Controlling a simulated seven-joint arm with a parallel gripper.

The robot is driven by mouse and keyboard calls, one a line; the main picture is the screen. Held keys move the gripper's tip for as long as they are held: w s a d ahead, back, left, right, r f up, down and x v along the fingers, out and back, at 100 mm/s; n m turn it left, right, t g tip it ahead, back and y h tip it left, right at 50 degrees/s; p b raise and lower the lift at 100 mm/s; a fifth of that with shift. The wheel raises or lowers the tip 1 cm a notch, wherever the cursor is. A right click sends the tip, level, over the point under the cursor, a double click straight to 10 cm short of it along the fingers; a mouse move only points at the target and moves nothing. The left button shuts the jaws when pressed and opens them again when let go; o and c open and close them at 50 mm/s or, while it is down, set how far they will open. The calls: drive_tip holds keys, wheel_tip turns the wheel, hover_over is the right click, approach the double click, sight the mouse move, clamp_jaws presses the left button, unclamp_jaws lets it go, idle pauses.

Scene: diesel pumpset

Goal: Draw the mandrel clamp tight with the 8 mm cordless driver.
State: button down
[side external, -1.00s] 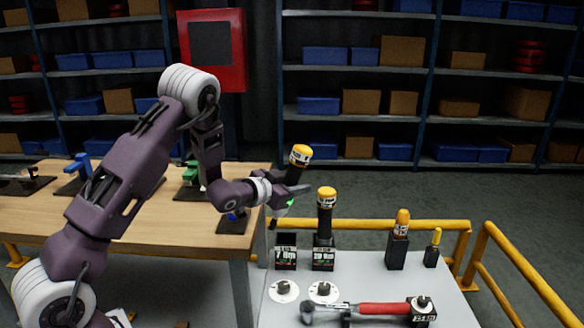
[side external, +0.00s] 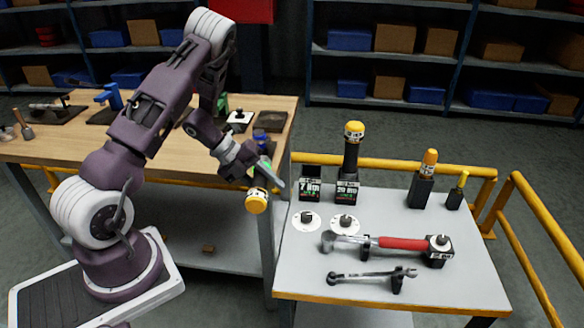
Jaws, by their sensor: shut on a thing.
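My gripper (side external: 266,176) is shut on a dark cordless driver with a yellow cap (side external: 257,201). It holds the driver in the air by the front right corner of the wooden bench, with the cap turned toward the camera. The driver's body and bit are mostly hidden. The holder marked 7 Nm (side external: 311,188) on the grey table stands empty. A second yellow-capped driver (side external: 352,148) stands upright in the holder marked 20 Nm. Fixtures stand on the bench, including a blue one (side external: 262,138) close behind the gripper; I cannot tell which is the mandrel clamp.
The grey table (side external: 450,290) also bears a red-handled torque wrench (side external: 400,244), a smaller wrench (side external: 370,276), two round white discs and two smaller yellow-topped tools (side external: 428,165). Yellow rails (side external: 535,250) run behind and right. The wooden bench (side external: 60,145) lies left.

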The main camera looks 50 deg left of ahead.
drive_tip(key=shift+s+a+f+m, duration=0.15)
drive_tip(key=shift+s+m, duration=0.25)
drive_tip(key=shift+s, duration=0.2)
drive_tip(key=shift+s+a+f+m, duration=0.1)
drive_tip(key=shift+s+f+m, duration=0.05)
drive_tip(key=shift+s+m, duration=0.35)
drive_tip(key=shift+w+a, duration=2.05)
drive_tip(key=shift+a, duration=0.05)
idle(1.3)
drive_tip(key=shift+d, duration=0.1)
idle(1.6)
drive_tip(key=shift+s+d, duration=1.85)
drive_tip(key=shift+s, duration=0.05)
